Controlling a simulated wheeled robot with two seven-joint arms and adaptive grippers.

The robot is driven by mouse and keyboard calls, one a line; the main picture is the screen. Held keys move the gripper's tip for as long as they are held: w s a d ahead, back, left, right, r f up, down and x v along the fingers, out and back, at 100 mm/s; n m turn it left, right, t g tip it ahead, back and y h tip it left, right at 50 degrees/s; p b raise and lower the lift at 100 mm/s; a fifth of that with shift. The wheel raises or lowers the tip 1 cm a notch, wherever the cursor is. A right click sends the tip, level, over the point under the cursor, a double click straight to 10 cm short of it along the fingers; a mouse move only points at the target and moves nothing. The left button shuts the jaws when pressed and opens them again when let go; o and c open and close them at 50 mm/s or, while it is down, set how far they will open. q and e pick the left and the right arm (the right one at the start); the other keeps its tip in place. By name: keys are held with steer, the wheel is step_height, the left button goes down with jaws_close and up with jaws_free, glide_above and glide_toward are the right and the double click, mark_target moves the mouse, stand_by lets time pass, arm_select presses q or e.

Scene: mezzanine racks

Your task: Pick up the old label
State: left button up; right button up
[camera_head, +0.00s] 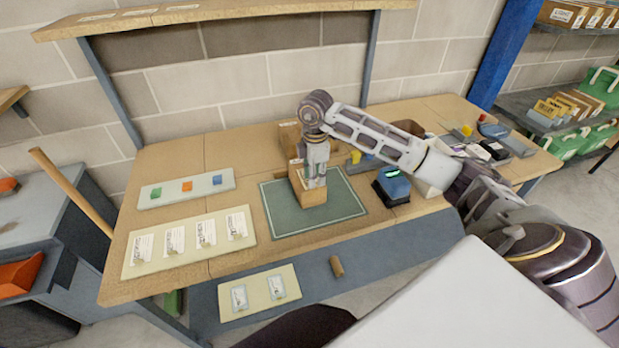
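My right gripper (316,184) points straight down over a small cardboard box (312,198). The box stands on a green mat (284,214) with a pale border line, in the middle of the wooden bench. The fingertips are at the top of the box. Whether they touch it, and whether they are open or shut, is too small to tell. I cannot pick out an old label on the box, since the gripper covers part of it. My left gripper is not in view.
A cream board (190,258) with several white labels lies on the bench at left. A grey strip (205,190) with coloured blocks lies behind it. A lower cream board (260,304) holds two labels. A blue device (393,184) stands right of the mat.

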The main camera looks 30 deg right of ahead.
steer(key=shift+f, duration=1.3)
jaws_close()
